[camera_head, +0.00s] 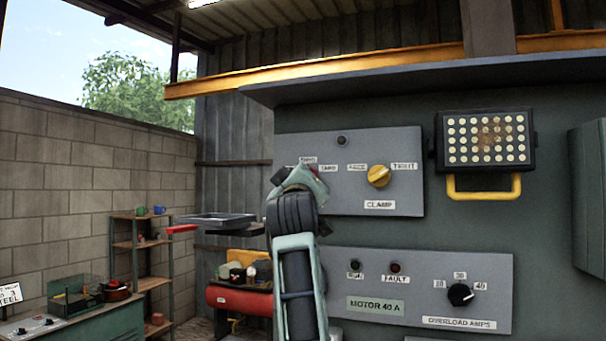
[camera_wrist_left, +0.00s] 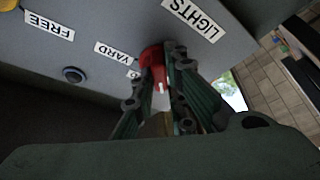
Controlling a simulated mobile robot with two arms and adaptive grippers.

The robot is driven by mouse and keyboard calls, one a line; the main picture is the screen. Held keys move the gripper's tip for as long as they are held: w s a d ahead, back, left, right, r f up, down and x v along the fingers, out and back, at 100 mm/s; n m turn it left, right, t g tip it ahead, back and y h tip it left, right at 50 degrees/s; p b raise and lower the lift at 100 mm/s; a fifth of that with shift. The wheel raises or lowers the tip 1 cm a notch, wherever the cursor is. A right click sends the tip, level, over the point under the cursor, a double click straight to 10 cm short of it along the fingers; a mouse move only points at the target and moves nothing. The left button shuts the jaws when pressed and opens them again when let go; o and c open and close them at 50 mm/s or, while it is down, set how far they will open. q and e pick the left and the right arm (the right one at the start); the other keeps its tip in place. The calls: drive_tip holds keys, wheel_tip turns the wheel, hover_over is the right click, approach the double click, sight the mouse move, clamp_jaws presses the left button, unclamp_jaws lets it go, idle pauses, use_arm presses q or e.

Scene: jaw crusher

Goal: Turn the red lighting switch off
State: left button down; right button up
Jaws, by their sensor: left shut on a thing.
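The red lighting switch (camera_wrist_left: 152,60) is a red rotary knob with a white mark, on a grey panel beside the labels LIGHTS and YARD in the left wrist view, which shows the panel upside down. My left gripper (camera_wrist_left: 159,76) is shut on this knob, one finger on each side. In the head view my left gripper (camera_head: 300,182) reaches up to the left end of the upper panel. It hides most of the switch and part of its labels; only a bit of red (camera_head: 314,170) shows. My right gripper is not in view.
The upper panel (camera_head: 410,150) also holds a yellow CLAMP knob (camera_head: 378,176). Below is a MOTOR panel (camera_head: 430,262) with a black overload knob (camera_head: 460,294). A lamp (camera_head: 487,140) hangs at the right. A grey tray (camera_head: 215,220) and a shelf (camera_head: 147,245) are at the left.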

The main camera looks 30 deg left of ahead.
use_arm(q)
drive_tip(key=shift+w+f+n+g+y+p, duration=0.15)
drive_tip(key=shift+n+g+p, duration=0.45)
drive_tip(key=shift+n, duration=0.5)
drive_tip(key=shift+s+r+n+g+y+p, duration=0.15)
drive_tip(key=shift+n+g+p, duration=0.15)
drive_tip(key=shift+n+p, duration=0.65)
drive_tip(key=shift+w+f+n, duration=0.1)
drive_tip(key=shift+f+n, duration=0.05)
drive_tip(key=shift+n, duration=0.1)
drive_tip(key=c, duration=1.8)
unclamp_jaws()
drive_tip(key=shift+o, duration=0.2)
drive_tip(key=shift+d, duration=0.1)
drive_tip(key=v, duration=0.7)
drive_tip(key=shift+s, duration=0.2)
